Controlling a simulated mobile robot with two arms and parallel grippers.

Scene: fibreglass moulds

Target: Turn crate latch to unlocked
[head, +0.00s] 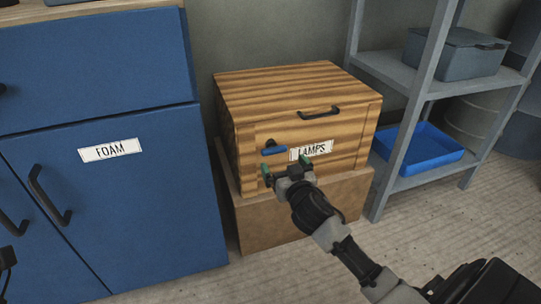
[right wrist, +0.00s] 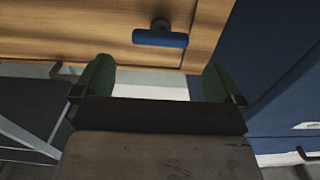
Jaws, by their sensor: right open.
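The wooden crate (head: 240,92) has a white LAMPS label (head: 311,150) and a black handle (head: 320,113). Its latch (head: 274,150) is a blue bar on a dark pivot, at the left of the front face. The bar lies about level. In the right wrist view the latch (right wrist: 160,38) shows at the top, beyond the fingers. My right gripper (head: 286,166) is open and empty, just below the latch in the head view, with green fingertips. The open fingers also show in the right wrist view (right wrist: 156,82). I see no contact with the latch.
The crate stands on a brown box (head: 277,222). A blue cabinet (head: 140,205) labelled FOAM is close on the left. A grey shelf (head: 391,180) on the right holds a grey bin (head: 452,55) and a blue tray (head: 430,163). Bare floor lies in front.

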